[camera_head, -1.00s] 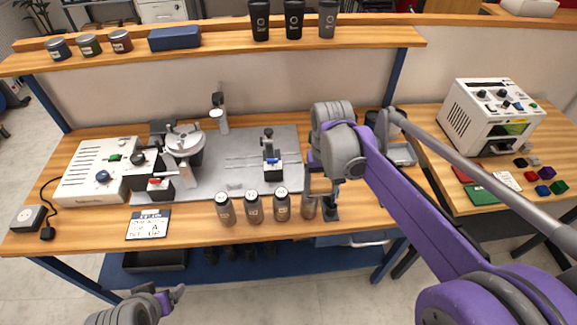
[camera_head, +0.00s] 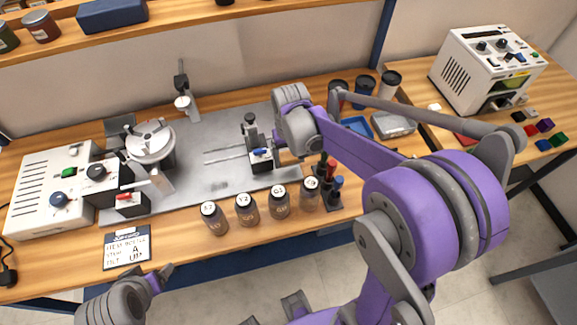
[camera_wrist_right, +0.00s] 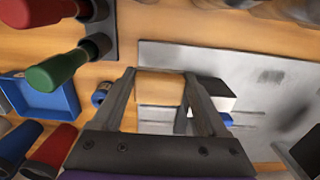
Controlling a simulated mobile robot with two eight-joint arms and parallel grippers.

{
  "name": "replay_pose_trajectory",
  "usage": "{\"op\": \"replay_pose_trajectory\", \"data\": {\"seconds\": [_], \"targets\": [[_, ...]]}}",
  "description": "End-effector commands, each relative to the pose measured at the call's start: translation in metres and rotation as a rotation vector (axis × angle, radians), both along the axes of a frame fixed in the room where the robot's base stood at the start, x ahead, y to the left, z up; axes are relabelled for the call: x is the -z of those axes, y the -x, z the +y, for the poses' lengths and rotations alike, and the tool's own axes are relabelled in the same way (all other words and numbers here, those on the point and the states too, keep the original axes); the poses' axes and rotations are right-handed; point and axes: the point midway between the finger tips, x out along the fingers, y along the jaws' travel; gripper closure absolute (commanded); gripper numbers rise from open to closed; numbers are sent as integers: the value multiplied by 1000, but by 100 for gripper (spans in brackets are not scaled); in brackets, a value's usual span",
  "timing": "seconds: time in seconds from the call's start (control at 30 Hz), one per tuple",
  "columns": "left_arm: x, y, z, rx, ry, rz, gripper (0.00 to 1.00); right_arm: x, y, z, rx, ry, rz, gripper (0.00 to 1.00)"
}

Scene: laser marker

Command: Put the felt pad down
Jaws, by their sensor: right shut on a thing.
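My right gripper (camera_wrist_right: 158,85) is shut on a tan, flat-looking piece (camera_wrist_right: 160,90), which seems to be the felt pad. It hangs between the fingers over the bench, near the edge of the grey plate. In the head view my right wrist hides most of the gripper (camera_head: 284,150) and the pad is not clear. The wrist is just right of a small black fixture with a blue part (camera_head: 260,156). My left gripper (camera_head: 163,274) is at the lower left, in front of the bench, its jaws seen too poorly to judge.
A rack (camera_head: 333,203) holds tools with coloured handles. A blue tray (camera_head: 357,126) lies behind my right arm, next to a grey box (camera_head: 393,125). The grey plate (camera_head: 225,170) has bare room. A sign (camera_head: 127,248) lies at the front left.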

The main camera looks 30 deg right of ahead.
Motion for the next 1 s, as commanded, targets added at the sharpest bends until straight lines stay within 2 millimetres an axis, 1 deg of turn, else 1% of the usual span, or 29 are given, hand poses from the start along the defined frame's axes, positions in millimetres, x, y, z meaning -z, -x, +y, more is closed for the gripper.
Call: {"op": "replay_pose_trajectory", "data": {"seconds": [0.03, 0.17, 0.3, 0.37, 0.43, 0.67, 0.8, 0.83, 0.93, 0.97, 1.0], "targets": [[1, 0, 0, 0, 0, 0, 21, 6, 0, 0, 0, 0, 0, 76], [2, 1, 0, 0, 0, 1, 21, 18, 0, 0, 0, 0, 0, 76], [4, 2, 0, 0, 0, 2, 21, 39, 0, 0, 0, 0, 0, 76], [5, 2, 0, 0, 0, 3, 21, 44, 0, 0, 0, 0, 0, 76], [5, 2, 0, 0, 0, 3, 21, 47, 0, 0, 0, 0, 0, 76], [5, 2, 0, 0, 0, 3, 21, 47, 0, 0, 0, 0, 0, 76], [10, 3, 0, 0, 0, 6, 21, 52, 1, 0, 0, 0, 0, 76], [9, 3, 0, 0, 0, 5, 21, 51, 0, 0, 0, 0, 0, 20], [8, 3, 0, 0, 0, 5, 21, 50, 0, 0, 0, 0, 0, 2], [8, 3, 0, 0, 0, 5, 21, 50, 0, 0, 0, 0, 0, 0], [8, 3, 0, 0, 0, 5, 21, 50, 0, 0, 0, 0, 0, 0]]}}
